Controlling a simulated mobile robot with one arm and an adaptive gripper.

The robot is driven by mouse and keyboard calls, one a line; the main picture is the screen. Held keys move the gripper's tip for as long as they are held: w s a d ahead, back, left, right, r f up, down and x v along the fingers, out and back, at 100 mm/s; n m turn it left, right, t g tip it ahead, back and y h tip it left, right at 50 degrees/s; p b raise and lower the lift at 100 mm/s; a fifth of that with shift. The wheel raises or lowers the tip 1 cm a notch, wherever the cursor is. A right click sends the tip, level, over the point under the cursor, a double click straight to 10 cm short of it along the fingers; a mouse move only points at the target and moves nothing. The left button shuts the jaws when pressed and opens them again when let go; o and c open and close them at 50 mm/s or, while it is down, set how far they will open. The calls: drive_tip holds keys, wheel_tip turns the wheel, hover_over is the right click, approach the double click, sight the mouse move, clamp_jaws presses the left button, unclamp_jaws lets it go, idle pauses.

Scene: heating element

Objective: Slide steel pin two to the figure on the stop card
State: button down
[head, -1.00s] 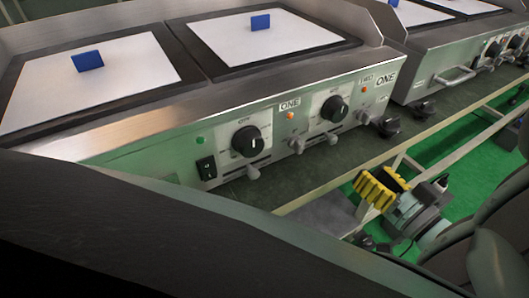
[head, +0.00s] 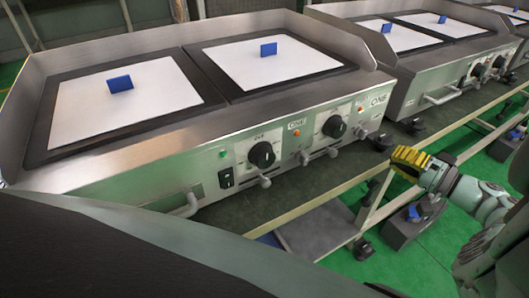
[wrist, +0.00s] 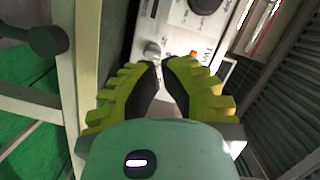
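The cooker front panel (head: 280,150) carries steel pins under its dials, among them a left pin (head: 265,181), a middle pin (head: 333,152) and a right pin (head: 361,133). I cannot read which pin is number two. My gripper (head: 410,160), with yellow ribbed fingers, is to the right of the panel, apart from the pins. In the wrist view its black finger pads (wrist: 160,78) are close together with a narrow gap and nothing held. A pin (wrist: 152,50) shows beyond the tips.
Black dials (head: 262,154) stick out from the panel. White plates with blue blocks (head: 119,84) lie on top. A second cooker (head: 430,70) stands to the right. The bench edge (head: 300,208) runs below the panel, with green floor (head: 420,245) beyond.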

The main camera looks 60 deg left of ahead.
sight(320, 149)
drive_tip(key=a, duration=0.3)
drive_tip(key=s+a, duration=0.1)
drive_tip(key=a, duration=0.3)
drive_tip(key=a+b, duration=0.1)
drive_tip(key=a, duration=0.2)
drive_tip(key=shift+s+a+f, duration=0.15)
drive_tip(key=shift+s+f, duration=0.1)
drive_tip(key=shift+f, duration=0.15)
drive_tip(key=shift+s+a+p, duration=0.1)
drive_tip(key=shift+s+p, duration=0.2)
drive_tip(key=shift+s+f+p, duration=0.15)
drive_tip(key=shift+s+f, duration=0.25)
drive_tip(key=shift+s, duration=0.4)
drive_tip(key=shift+s+f+p, duration=0.15)
drive_tip(key=shift+s+f, duration=0.2)
drive_tip(key=shift+s, duration=0.4)
drive_tip(key=shift+s+a+p, duration=0.15)
drive_tip(key=shift+s+p, duration=0.6)
drive_tip(key=shift+s, duration=1.7)
drive_tip(key=shift+w, duration=0.1)
